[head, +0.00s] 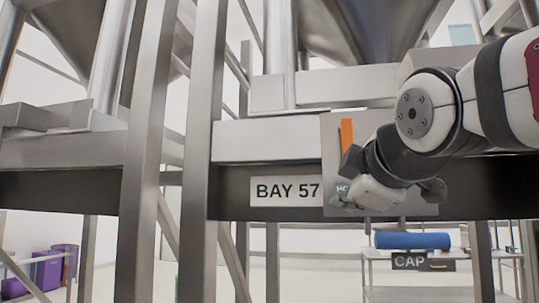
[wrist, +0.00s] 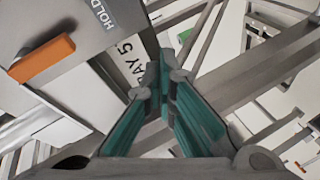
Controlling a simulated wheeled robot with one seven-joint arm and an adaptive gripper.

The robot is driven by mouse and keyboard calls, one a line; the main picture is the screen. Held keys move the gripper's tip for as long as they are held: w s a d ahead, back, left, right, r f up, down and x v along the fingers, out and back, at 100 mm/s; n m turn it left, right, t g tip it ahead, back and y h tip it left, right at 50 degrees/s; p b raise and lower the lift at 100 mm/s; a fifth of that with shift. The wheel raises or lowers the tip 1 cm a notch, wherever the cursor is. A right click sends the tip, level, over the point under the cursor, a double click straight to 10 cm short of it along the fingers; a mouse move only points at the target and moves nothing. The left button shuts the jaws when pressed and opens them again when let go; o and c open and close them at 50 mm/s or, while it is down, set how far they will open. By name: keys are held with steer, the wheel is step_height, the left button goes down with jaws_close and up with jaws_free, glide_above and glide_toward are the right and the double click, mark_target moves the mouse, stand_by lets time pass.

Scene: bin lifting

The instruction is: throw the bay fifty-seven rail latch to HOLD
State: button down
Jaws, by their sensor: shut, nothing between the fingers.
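The orange latch handle (head: 347,135) stands upright on a grey plate (head: 331,140) beside the BAY 57 sign (head: 287,191). A HOLD label (head: 342,188) sits low on the plate, partly covered by my gripper (head: 345,202). In the wrist view the orange handle (wrist: 42,58) lies at upper left and the HOLD label (wrist: 103,14) at the top. My gripper (wrist: 165,72) is shut and empty, with its teal-lined fingers together. The fingers are to the right of the handle in the wrist view and do not touch it. My arm hides the plate's right part and the handle's lower end.
Steel posts and a horizontal beam (head: 265,141) frame the bay under large hoppers. Behind and below stand a table with a blue roll (head: 412,241) and a CAP sign (head: 409,261). Purple bins (head: 47,270) are at far lower left.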

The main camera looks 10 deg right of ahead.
mark_target(347, 141)
step_height(347, 141, up, 12)
steer(key=w+a+n+t, duration=0.1)
steer(key=w+n+t, duration=0.1)
steer(key=n, duration=0.3)
steer(key=shift+w+a+t, duration=0.2)
steer(key=shift+w+t, duration=0.1)
steer(key=shift+t, duration=0.3)
steer(key=shift+w+d+p, duration=0.25)
steer(key=shift+w+d, duration=0.35)
steer(key=shift+w, duration=0.85)
steer(key=shift+w+d+p, duration=0.3)
steer(key=shift+w+d, duration=0.3)
steer(key=shift+w, duration=0.9)
steer(key=shift+w+d+p, duration=0.25)
steer(key=shift+w+d, duration=0.35)
steer(key=shift+w, duration=0.85)
steer(key=shift+d+f, duration=0.1)
